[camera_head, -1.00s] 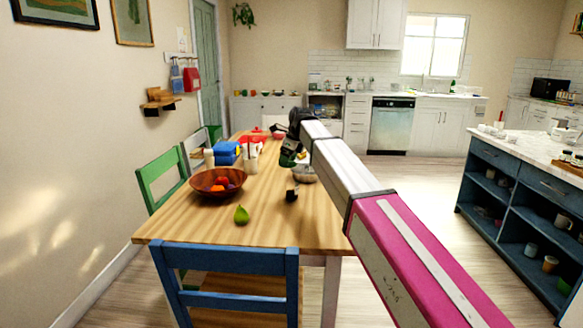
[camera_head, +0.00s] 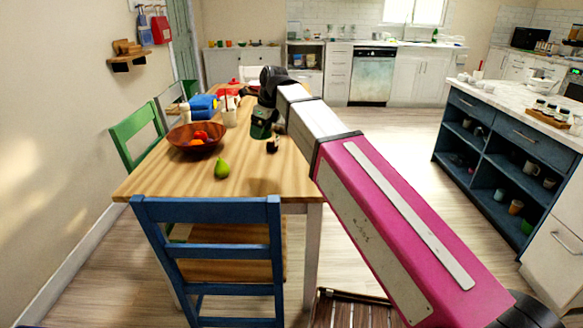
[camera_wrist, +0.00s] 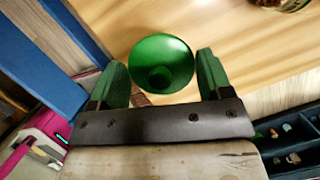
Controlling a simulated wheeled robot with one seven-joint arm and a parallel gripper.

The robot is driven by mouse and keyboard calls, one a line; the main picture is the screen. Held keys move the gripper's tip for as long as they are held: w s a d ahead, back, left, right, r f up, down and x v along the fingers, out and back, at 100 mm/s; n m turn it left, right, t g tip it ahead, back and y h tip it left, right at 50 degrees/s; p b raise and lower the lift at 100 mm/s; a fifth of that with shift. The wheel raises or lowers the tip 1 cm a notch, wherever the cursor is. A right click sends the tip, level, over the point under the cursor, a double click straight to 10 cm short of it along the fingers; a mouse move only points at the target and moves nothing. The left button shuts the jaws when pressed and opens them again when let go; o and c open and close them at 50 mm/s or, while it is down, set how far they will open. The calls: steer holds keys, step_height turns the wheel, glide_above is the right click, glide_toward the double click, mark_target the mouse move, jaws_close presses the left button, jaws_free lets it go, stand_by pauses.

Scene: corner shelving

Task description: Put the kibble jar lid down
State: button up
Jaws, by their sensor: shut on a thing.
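The kibble jar lid (camera_wrist: 160,58) is a round green piece, hollow like a shallow cup, between my fingers in the wrist view. My gripper (camera_wrist: 162,76) is shut on it, with one green finger on each side. The lid is over the wooden table (camera_head: 170,187), but I cannot tell the gap beneath it. In the head view my gripper (camera_head: 266,136) is above the table's right part, beyond the pear. Green shows there, but I cannot tell lid from finger. No kibble jar can be made out.
A brown bowl of fruit (camera_head: 196,147) and a green pear (camera_head: 222,168) stand left of my gripper. A blue chair (camera_head: 209,240) stands at the near edge. Bare table lies around the pear.

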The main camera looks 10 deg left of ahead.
steer(key=s+d+f, duration=0.4)
steer(key=s+d, duration=0.1)
steer(key=s, duration=0.1)
glide_above(292, 171)
steer(key=f, duration=0.7)
steer(key=shift+s+d, duration=0.1)
steer(key=shift+d, duration=0.3)
steer(key=shift+f, duration=2)
steer(key=shift+f, duration=0.15)
steer(key=o, duration=0.9)
